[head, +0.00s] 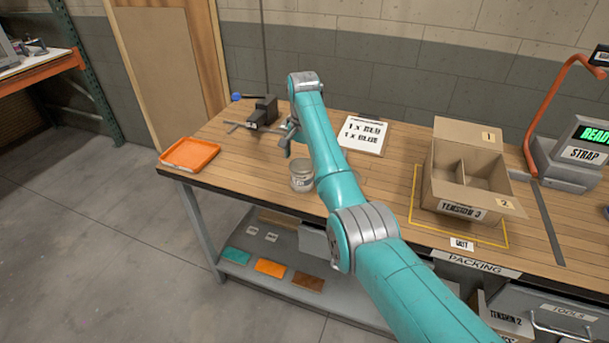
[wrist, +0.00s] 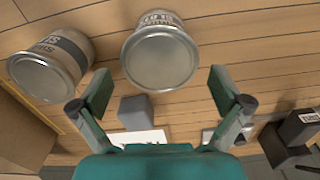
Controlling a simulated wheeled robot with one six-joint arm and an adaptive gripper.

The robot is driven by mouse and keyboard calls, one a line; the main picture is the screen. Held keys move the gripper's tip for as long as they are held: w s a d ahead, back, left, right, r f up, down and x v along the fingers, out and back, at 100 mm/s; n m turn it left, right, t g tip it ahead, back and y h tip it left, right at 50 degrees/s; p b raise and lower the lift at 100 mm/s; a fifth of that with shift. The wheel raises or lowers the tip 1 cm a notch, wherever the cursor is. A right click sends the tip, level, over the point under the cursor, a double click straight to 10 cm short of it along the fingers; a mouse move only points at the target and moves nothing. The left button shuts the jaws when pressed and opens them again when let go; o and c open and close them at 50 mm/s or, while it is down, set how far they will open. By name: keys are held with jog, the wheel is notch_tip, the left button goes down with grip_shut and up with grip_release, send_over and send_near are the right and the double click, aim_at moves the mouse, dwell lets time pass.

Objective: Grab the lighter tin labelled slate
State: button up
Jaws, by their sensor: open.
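Two tins stand on the wooden bench. One pale grey tin (head: 302,176) is left of my arm in the head view; in the wrist view this tin (wrist: 160,58) appears just beyond the fingers, in line with the gap. Its label is pale with small lettering I cannot read surely. A second tin (wrist: 48,65) with a darker label band is at the left in the wrist view; my arm mostly hides it in the head view. Its lettering is only partly readable. My gripper (wrist: 160,92), also in the head view (head: 289,138), is open and empty, above the bench.
A cardboard box (head: 464,177) stands at the right, an orange tray (head: 190,154) at the left end. A black vise-like tool (head: 263,112) and a white order sign (head: 365,137) are at the back.

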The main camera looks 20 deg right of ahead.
aim_at(302, 176)
jog(key=f, duration=0.6)
jog(key=shift+s+a+f, duration=0.2)
jog(key=shift+s+a, duration=0.05)
jog(key=c, duration=1.2)
